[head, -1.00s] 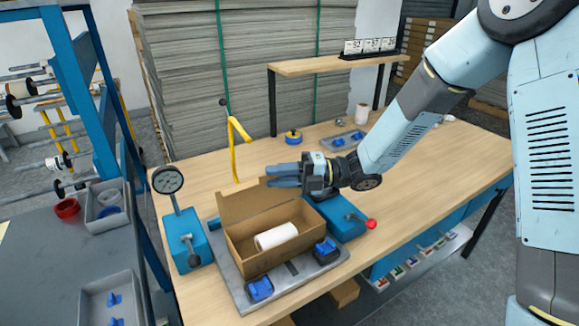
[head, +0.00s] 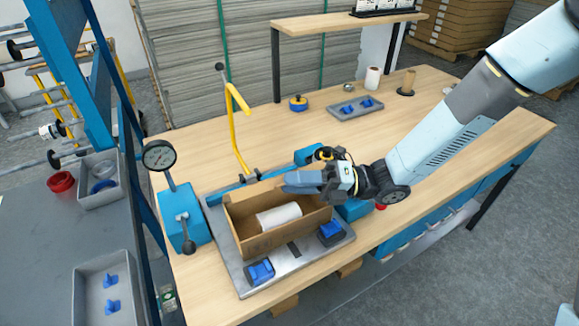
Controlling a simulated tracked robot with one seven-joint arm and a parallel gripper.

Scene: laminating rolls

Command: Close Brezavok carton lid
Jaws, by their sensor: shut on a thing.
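The Brezavok carton (head: 266,241) is an open brown box on a grey metal plate (head: 225,262) on the wooden bench. A white roll (head: 279,217) lies inside it. The carton's lid flap (head: 251,201) shows at the back and stands up, partly behind my gripper. My gripper (head: 296,183) is at the carton's right back corner, its blue fingers pointing left over the flap. The fingers look close together on the flap's upper edge, and the exact contact is hidden.
Blue clamps (head: 260,271) and (head: 331,232) sit at the plate's front. A gauge (head: 159,156) on a blue stand is at left. A yellow lever (head: 238,105) rises behind the carton. A grey tray (head: 356,107) lies farther back.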

